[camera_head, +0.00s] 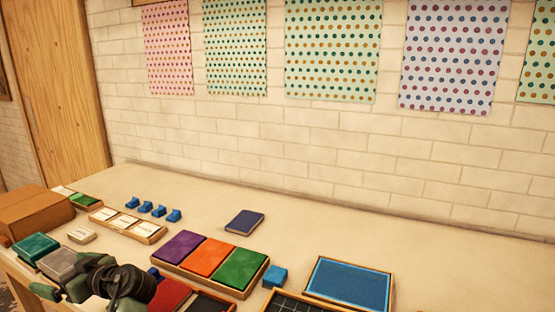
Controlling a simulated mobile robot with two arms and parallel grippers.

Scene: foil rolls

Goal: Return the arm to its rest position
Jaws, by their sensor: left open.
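My left gripper (108,284), dark grey-green and black, is low at the left of the head view, over the front edge of the table (340,215). It is open, and I see nothing held in it. Its fingertips are hard to make out against the dark arm parts. It is in front of a red pad (171,295) and to the right of a grey box (57,264). My right gripper is not in view.
A wooden tray with purple, orange and green pads (239,268) lies right of the gripper. A teal box (34,247) and brown box (32,212) stand left. A blue-topped tray (348,284) lies right. The back of the table is mostly clear before a brick wall (330,145).

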